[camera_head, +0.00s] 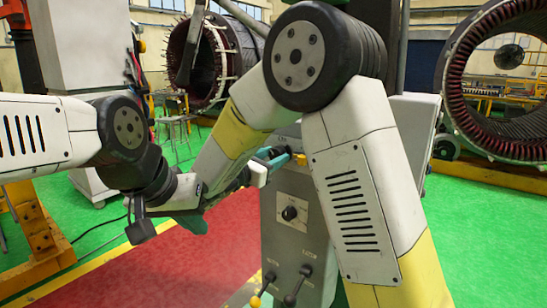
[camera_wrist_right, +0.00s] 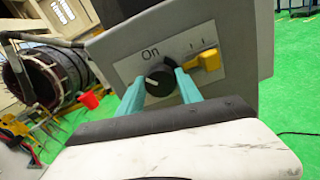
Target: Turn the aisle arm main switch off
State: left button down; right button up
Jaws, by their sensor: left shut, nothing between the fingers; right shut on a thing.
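The main switch is a black rotary knob (camera_wrist_right: 160,80) on a pale plate marked "On", with a white mark on its face. My right gripper (camera_wrist_right: 160,84) is shut on this knob, one teal finger on each side. In the head view my right gripper (camera_head: 272,156) is at the upper part of the grey console (camera_head: 290,185), and the knob between its fingers cannot be made out. My left gripper (camera_head: 190,222) is low at left, apart from the console; it is shut and empty, partly hidden by the arms.
A yellow switch (camera_wrist_right: 207,60) sits just right of the knob. Lower on the console are another black knob (camera_head: 290,213), a yellow-tipped lever (camera_head: 262,287) and a black lever (camera_head: 297,286). My right arm covers much of the console's right side. Red floor lies at lower left.

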jog(key=n, duration=0.4)
jog(key=shift+n, duration=2.9)
jog(key=o, duration=1.4)
jog(key=shift+c, duration=0.2)
jog(key=shift+a, duration=0.1)
